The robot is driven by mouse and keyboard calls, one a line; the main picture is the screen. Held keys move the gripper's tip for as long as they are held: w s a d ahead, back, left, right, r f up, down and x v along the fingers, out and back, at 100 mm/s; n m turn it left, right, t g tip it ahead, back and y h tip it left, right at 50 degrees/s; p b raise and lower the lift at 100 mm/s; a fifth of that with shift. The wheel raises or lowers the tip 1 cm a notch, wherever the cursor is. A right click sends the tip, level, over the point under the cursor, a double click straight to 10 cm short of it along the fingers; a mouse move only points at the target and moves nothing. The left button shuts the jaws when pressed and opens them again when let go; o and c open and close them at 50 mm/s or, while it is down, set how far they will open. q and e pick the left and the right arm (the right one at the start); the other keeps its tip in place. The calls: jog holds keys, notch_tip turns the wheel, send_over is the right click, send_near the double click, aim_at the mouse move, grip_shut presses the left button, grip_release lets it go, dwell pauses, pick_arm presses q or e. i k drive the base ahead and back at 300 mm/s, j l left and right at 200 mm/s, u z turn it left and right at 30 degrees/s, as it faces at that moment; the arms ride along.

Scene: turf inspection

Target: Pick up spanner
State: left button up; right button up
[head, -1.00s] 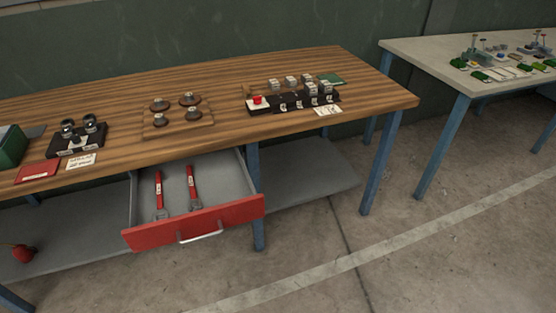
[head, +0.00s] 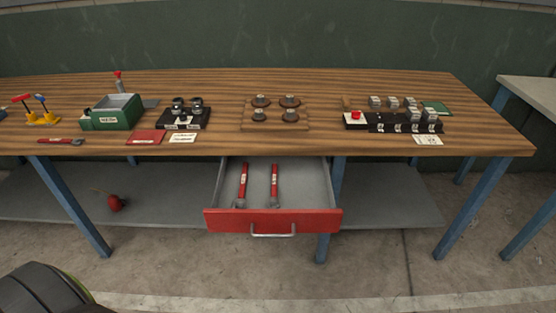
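Two red-handled spanners lie side by side in the open drawer (head: 308,188) under the wooden bench. The left spanner (head: 242,183) and the right spanner (head: 275,183) both have red handles toward the back and grey heads toward the drawer's red front. Another red-handled tool (head: 62,141), possibly a spanner, lies on the bench top near its front left edge. Neither of my grippers shows in the head view.
The bench top (head: 350,146) carries a green box (head: 111,112), a black block with knobs (head: 183,116), a wooden board with round parts (head: 275,115) and a black fixture (head: 395,122). A red oil can (head: 115,202) stands on the lower shelf. Floor in front is clear.

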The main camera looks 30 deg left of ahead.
aim_at(78, 141)
jog(key=j+u, duration=0.1)
jog(key=u, duration=0.35)
jog(key=j+u, duration=0.1)
jog(key=u, duration=1.7)
